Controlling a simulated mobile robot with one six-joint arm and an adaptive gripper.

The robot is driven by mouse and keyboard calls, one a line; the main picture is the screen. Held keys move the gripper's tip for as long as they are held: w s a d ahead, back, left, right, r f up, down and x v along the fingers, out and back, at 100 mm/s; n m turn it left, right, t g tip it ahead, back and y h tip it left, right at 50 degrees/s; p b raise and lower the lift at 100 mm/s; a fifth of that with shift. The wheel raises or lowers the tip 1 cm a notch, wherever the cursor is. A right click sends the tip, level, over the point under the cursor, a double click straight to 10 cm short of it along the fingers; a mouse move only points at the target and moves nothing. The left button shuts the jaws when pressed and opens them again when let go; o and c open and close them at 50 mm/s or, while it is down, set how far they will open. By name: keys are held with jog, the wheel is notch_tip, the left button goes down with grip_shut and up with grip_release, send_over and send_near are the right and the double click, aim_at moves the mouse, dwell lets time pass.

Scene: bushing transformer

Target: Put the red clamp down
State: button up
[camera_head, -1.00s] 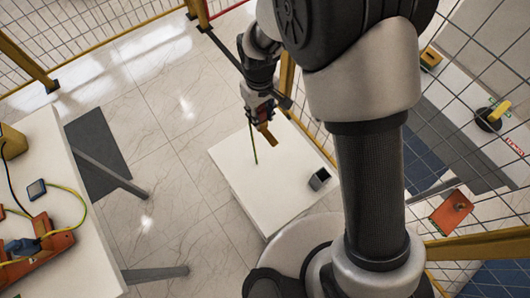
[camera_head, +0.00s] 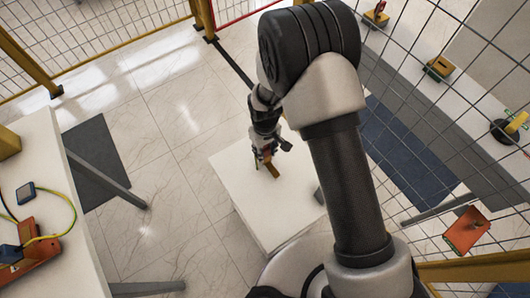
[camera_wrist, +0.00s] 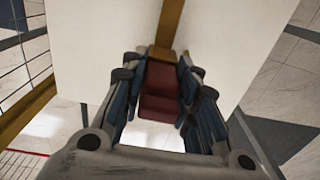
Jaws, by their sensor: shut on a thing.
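My gripper (camera_head: 266,150) is over the far half of a white tabletop (camera_head: 232,185). In the wrist view, my gripper (camera_wrist: 161,88) has its blue-sided fingers closed on both sides of the red clamp (camera_wrist: 160,92). A tan-brown bar (camera_wrist: 170,28) extends from the red body away from the fingers. In the head view the red body is mostly hidden by the fingers, and the tan bar (camera_head: 271,168) points down toward the tabletop. I cannot tell whether it touches the surface. The white tabletop fills much of the wrist view (camera_wrist: 95,45).
A small dark box (camera_head: 319,196) at the tabletop's right edge is partly hidden by my arm. The tabletop's left and front are clear. A wire fence (camera_head: 430,130) stands to the right. Another table (camera_head: 60,180) at left holds an orange device (camera_head: 35,245).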

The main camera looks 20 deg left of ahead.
jog(key=shift+f, duration=0.75)
jog(key=shift+f, duration=0.1)
jog(key=o, duration=1.1)
jog(key=shift+f, duration=0.1)
jog(key=shift+c, duration=0.2)
notch_tip(320, 180, up, 12)
jog(key=p, duration=0.3)
jog(key=shift+r+p, duration=0.2)
jog(key=shift+p, duration=0.2)
